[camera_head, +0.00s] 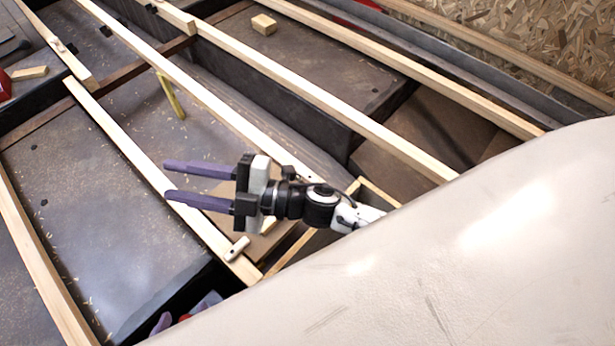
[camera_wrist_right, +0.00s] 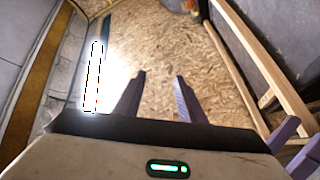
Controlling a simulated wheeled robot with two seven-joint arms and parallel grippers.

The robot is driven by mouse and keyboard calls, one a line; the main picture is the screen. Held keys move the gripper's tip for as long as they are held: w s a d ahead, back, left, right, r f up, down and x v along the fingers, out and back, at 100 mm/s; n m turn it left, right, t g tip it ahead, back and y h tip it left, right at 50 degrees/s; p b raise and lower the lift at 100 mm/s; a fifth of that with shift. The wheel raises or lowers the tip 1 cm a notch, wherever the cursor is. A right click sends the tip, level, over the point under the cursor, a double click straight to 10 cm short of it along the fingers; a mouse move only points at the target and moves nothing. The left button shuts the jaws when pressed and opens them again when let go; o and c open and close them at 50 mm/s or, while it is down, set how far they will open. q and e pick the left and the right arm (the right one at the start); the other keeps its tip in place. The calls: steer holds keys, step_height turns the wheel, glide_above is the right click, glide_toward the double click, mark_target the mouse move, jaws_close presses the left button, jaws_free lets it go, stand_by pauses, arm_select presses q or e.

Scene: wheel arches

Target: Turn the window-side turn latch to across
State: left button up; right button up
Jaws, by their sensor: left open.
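A small pale wooden turn latch (camera_head: 237,248) with a dark pivot dot sits near the lower end of a wooden batten; it lies roughly across the batten. Another small latch-like piece (camera_head: 66,47) shows on a batten at upper left, too small to read its angle. I cannot tell which is window-side. My right gripper (camera_head: 166,180) is open and empty above the battens, its purple fingers apart. They also show in the right wrist view (camera_wrist_right: 160,76). My left gripper (camera_head: 186,312) is open low in the head view, mostly hidden behind a pale curved cover.
The large pale cover (camera_head: 480,250) fills the lower right and hides what lies behind it. Long wooden battens (camera_head: 310,95) run diagonally over dark panels. A loose wood block (camera_head: 264,24) and a yellowish strip (camera_head: 171,97) lie on the panels. Chipboard (camera_head: 520,30) stands at upper right.

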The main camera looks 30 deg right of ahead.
step_height(320, 180, down, 2)
steer(key=s+a+n+g+y+b, duration=0.1)
steer(key=a+n+g+y, duration=0.15)
steer(key=n+g, duration=0.35)
steer(key=n+g+h+b, duration=0.5)
steer(key=n+h+b, duration=0.5)
steer(key=h, duration=0.8)
glide_above(309, 176)
steer(key=p, duration=0.2)
step_height(309, 176, down, 17)
steer(key=n, duration=0.2)
arm_select(q)
step_height(309, 176, down, 8)
steer(key=w+d+h+b, duration=0.1)
steer(key=d+b, duration=0.2)
steer(key=shift+w+r+g, duration=0.15)
steer(key=shift+r+g, duration=0.1)
steer(key=shift+g, duration=0.15)
arm_select(e)
step_height(309, 176, down, 9)
steer(key=shift+f, duration=0.1)
jaws_close()
